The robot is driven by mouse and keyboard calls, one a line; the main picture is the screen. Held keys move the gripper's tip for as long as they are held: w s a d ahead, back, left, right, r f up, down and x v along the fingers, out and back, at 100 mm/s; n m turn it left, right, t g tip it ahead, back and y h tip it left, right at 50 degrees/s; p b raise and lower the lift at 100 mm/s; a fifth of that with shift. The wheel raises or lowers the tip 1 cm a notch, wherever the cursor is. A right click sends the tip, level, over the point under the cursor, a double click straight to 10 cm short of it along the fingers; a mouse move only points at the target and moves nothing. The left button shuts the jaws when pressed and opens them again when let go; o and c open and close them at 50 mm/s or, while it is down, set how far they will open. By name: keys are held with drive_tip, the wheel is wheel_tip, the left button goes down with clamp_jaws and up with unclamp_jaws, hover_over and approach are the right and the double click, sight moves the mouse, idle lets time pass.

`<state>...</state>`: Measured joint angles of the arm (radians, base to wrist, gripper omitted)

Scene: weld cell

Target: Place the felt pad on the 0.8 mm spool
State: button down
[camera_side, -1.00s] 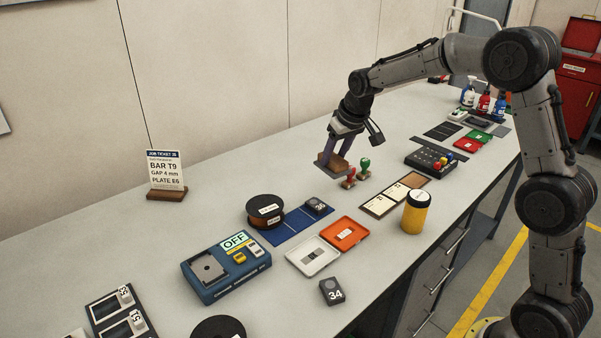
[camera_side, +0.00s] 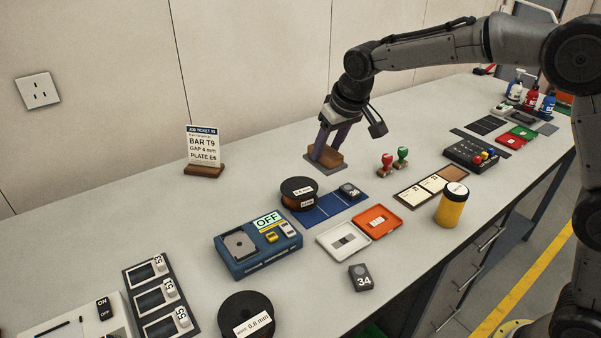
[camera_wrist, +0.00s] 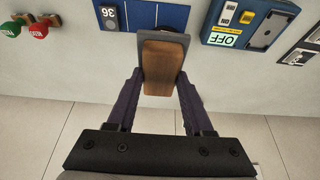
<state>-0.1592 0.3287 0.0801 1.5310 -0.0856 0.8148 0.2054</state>
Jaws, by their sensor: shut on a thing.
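The felt pad (camera_side: 326,156), a brown wooden block with a grey layer under it, is between the fingers of my gripper (camera_side: 332,147). My gripper is shut on it and appears to hold it above the bench, behind the blue mat. In the wrist view the pad (camera_wrist: 162,66) sits between the fingertips of my gripper (camera_wrist: 160,82), its grey layer on the far side. The 0.8 mm spool (camera_side: 245,318), dark with a white label, lies at the front left of the side view, partly cut off by the bottom edge. It is well away from my gripper.
Another dark spool (camera_side: 298,193) with copper wire stands beside the blue mat (camera_side: 322,208). A blue OFF box (camera_side: 257,247), a white tray (camera_side: 343,238) and a dark 34 block (camera_side: 361,277) lie between pad and 0.8 mm spool. Red and green stamps (camera_side: 393,160) stand right of my gripper.

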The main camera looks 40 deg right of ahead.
drive_tip(key=w, duration=0.1)
drive_tip(key=w+f, duration=0.1)
drive_tip(key=w, duration=0.1)
drive_tip(key=shift+w+a+f, duration=0.2)
drive_tip(key=shift+w+f, duration=0.2)
drive_tip(key=w+f, duration=0.4)
drive_tip(key=f, duration=0.1)
drive_tip(key=shift+w+a+f, duration=0.2)
drive_tip(key=shift+a, duration=0.1)
drive_tip(key=shift+w+f, duration=0.15)
drive_tip(key=shift+f, duration=1.5)
drive_tip(key=shift+f, duration=0.5)
drive_tip(key=shift+c, duration=1.4)
unclamp_jaws()
